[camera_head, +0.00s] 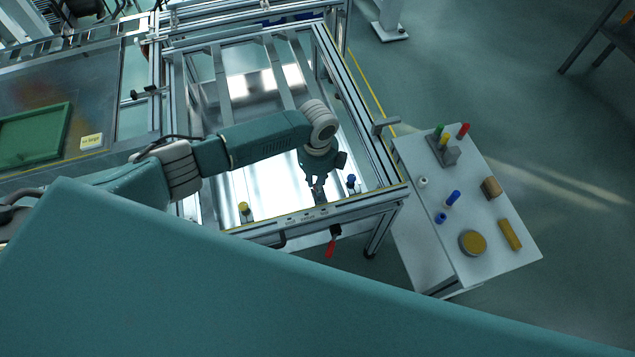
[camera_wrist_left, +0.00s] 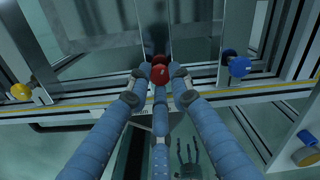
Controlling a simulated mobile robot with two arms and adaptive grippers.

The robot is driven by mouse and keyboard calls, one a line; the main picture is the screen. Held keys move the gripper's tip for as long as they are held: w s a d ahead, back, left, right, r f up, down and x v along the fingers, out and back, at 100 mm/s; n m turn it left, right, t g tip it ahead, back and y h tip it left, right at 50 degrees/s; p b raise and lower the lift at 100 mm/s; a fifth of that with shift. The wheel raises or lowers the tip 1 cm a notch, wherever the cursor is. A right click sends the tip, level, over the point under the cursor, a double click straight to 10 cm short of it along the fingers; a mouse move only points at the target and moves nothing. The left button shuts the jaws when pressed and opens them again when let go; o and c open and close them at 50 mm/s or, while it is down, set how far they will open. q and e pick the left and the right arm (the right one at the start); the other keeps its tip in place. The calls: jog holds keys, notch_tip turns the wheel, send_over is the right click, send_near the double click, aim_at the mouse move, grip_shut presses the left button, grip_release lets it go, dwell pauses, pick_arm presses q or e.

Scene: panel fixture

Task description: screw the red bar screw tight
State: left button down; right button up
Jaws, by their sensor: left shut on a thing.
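The red bar screw (camera_wrist_left: 160,72) shows as a round red head at the front rail of the panel fixture in the left wrist view. My left gripper (camera_wrist_left: 160,85) is shut on it, with its blue fingers around the head from both sides and from below. In the head view my left gripper (camera_head: 318,190) points down at the front rail (camera_head: 300,217), and it hides the screw there. A yellow knob (camera_wrist_left: 21,91) is left of the screw and a blue knob (camera_wrist_left: 239,66) is right of it.
A red handle (camera_head: 331,248) hangs below the front rail. A white side table (camera_head: 470,185) at the right holds several coloured pegs, a yellow-topped round piece (camera_head: 473,243) and blocks. A green tray (camera_head: 35,135) lies on the bench at the left.

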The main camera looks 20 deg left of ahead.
pick_arm(q)
jog(key=m+b, duration=0.1)
jog(key=m, duration=0.5)
jog(key=shift+w, duration=0.15)
jog(key=m+b, duration=0.2)
jog(key=m, duration=0.3)
jog(key=shift+r+m, duration=0.15)
jog(key=shift+m, duration=0.25)
jog(key=shift+w, duration=0.1)
jog(key=c, duration=1.6)
grip_release()
jog(key=shift+o, duration=0.2)
notch_tip(320, 180, up, 12)
